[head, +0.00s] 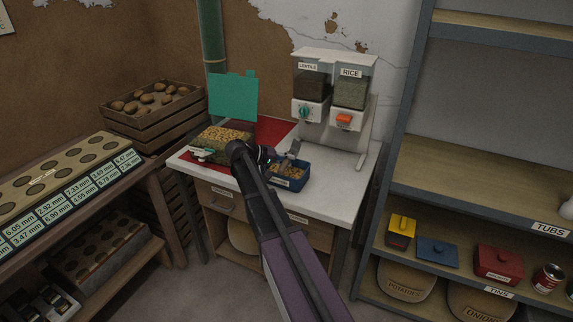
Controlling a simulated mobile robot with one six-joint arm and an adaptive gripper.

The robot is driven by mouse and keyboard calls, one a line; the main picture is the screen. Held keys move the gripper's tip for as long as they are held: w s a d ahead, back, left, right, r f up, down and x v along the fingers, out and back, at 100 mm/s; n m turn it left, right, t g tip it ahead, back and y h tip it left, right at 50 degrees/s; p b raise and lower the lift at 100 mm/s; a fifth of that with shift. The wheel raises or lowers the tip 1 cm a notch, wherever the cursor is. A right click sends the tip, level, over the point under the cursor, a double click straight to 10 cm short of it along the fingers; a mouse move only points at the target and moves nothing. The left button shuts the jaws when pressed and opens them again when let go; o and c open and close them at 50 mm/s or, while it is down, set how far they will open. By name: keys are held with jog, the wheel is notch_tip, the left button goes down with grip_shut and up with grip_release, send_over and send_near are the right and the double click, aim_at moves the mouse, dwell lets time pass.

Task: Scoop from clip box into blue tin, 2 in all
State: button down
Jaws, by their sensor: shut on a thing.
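The clip box (212,148) stands at the left of the white counter, full of yellowish pieces, with its green lid (233,96) raised behind it. The blue tin (291,183) stands to its right, open, with some yellowish pieces inside. My gripper (272,158) is at the tin's left rear edge, partly hidden by my own arm. It is shut on a grey scoop (293,148), which shows over the back of the tin. I cannot tell whether the scoop holds anything or touches the tin.
A dispenser labelled lentils and rice (335,88) stands behind the tin. Shelves with tins (437,252) are at right, a potato crate (150,112) at left. The counter's front right (335,192) is clear.

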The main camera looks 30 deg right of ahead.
jog(key=shift+n+g+h+b, duration=0.4)
jog(key=shift+h+b, duration=0.5)
jog(key=shift+b, duration=0.5)
jog(key=shift+r+y+p, duration=0.25)
jog(key=shift+y+p, duration=0.05)
jog(key=shift+p, duration=0.55)
dwell(0.7)
jog(key=shift+m+y+p, duration=0.3)
jog(key=shift+p, duration=0.1)
jog(key=m+t+y+p, duration=0.1)
jog(key=t+y+p, duration=0.1)
jog(key=p, duration=0.3)
jog(key=shift+y, duration=0.6)
jog(key=y+p, duration=0.1)
jog(key=m+t+y+p, duration=0.1)
jog(key=shift+w+a+f+t+p, duration=0.1)
jog(key=shift+a+f+t+p, duration=0.1)
jog(key=shift+t+p, duration=0.1)
jog(key=y, duration=0.1)
jog(key=t+y+p, duration=0.1)
jog(key=m+y+p, duration=0.1)
jog(key=shift+w+a+f+t, duration=0.15)
jog(key=shift+w+a+t, duration=0.15)
jog(key=shift+t, duration=0.1)
jog(key=shift+w+a+r+m+t+y+p, duration=0.15)
jog(key=shift+a+r+m+t+y+p, duration=0.1)
jog(key=shift+r+t+y+p, duration=0.6)
jog(key=shift+w+a+r+m+t+y+p, duration=0.15)
jog(key=shift+r+m+t+y+p, duration=0.1)
jog(key=shift+r+t+y+p, duration=0.6)
